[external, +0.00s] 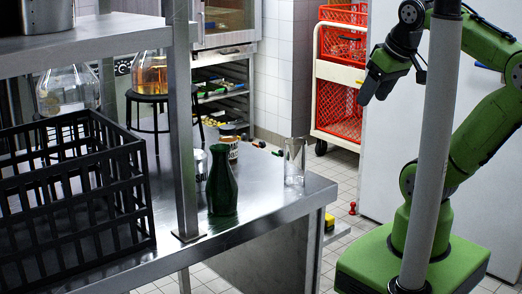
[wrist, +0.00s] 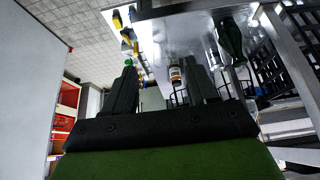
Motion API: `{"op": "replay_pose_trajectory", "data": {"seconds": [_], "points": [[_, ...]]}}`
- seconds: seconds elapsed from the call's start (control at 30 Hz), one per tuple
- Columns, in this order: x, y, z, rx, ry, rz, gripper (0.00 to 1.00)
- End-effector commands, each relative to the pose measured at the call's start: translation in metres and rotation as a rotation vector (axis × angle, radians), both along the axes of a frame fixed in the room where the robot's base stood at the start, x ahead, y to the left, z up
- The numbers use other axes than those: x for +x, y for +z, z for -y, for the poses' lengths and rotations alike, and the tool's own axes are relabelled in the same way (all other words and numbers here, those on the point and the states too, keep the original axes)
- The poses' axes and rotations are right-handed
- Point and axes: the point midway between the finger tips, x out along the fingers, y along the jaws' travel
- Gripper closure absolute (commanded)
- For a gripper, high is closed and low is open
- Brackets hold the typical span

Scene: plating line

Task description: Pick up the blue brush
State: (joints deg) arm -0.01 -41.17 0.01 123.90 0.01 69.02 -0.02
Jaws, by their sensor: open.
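I cannot clearly make out a blue brush in either view. Small yellow, dark and blue-tinted items (wrist: 126,34) lie along the table edge at the top of the wrist view, too small to name surely. My gripper (external: 375,92) is raised to the right of the steel table, well apart from it. In the wrist view my gripper (wrist: 162,78) has its two dark fingers spread with nothing held between them.
The steel table (external: 270,215) carries a dark green vase (external: 222,182), a clear glass (external: 294,162), a labelled can (wrist: 175,75) and a black crate (external: 75,195). A post and shelf rise at left. A cart with red baskets (external: 338,105) stands behind.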

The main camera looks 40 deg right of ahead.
Motion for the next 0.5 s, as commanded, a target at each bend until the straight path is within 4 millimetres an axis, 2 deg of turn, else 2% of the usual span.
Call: {"op": "replay_pose_trajectory", "data": {"seconds": [0.03,0.1,0.3,0.33,0.5], "points": [[0.001,0.019,0.0,0.0,0.0,0.004,0.43],[0.001,0.041,0.0,0.0,0.0,0.004,0.43],[0.001,0.094,0.0,0.0,0.0,0.001,0.43],[0.002,0.098,-0.001,-0.006,-0.002,-0.002,0.43],[0.039,0.081,-0.014,-0.113,-0.019,-0.008,0.43]]}}
